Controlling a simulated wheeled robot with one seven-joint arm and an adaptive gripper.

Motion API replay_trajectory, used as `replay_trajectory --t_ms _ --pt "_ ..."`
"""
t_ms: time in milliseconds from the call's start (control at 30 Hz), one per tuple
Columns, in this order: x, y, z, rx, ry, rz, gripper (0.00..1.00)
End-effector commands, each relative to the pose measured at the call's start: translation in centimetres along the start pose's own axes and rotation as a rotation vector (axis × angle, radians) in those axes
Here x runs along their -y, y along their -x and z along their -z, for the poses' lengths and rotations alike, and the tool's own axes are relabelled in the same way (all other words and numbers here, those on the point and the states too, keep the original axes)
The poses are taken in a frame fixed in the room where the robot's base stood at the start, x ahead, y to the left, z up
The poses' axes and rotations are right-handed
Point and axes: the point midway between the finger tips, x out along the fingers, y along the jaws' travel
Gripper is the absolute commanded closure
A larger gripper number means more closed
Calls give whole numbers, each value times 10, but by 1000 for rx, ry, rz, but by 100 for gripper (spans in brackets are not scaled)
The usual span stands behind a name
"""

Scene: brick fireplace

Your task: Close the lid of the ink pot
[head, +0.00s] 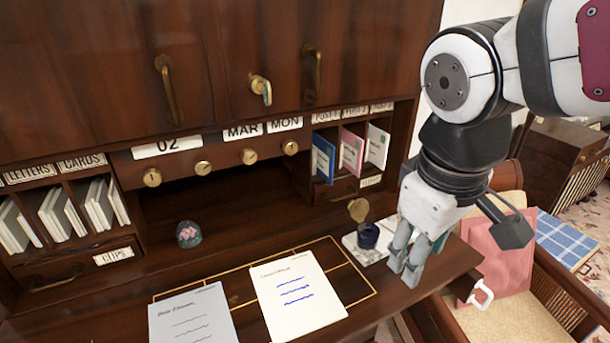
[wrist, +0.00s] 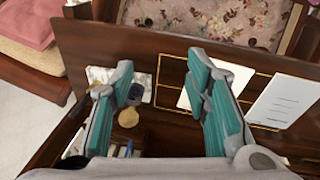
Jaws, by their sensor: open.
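The ink pot (head: 368,237) is a small dark blue pot on a white marble base (head: 352,245) at the right of the desk top. Its round brass lid (head: 358,210) stands up, open, at the back of the pot. My gripper (head: 405,270) points down just right of the pot and appears apart from it. In the wrist view my gripper (wrist: 162,70) is open, with nothing between its teal-padded fingers.
Two letters, one grey (head: 193,317) and one white (head: 297,292), lie on the desk (head: 240,255). A glass paperweight (head: 188,233) stands further left. Pigeonholes with upright cards (head: 376,146) rise behind the pot. A chair with a pink cushion (head: 497,262) stands at the right.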

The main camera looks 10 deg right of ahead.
Motion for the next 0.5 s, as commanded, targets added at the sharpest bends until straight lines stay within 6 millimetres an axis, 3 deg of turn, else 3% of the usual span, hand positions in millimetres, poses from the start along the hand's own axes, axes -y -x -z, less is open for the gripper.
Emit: replay_trajectory --t_ms 267,500 --pt "-6 -38 24 191 270 -45 57" --pt "-13 -86 66 481 668 -158 57"
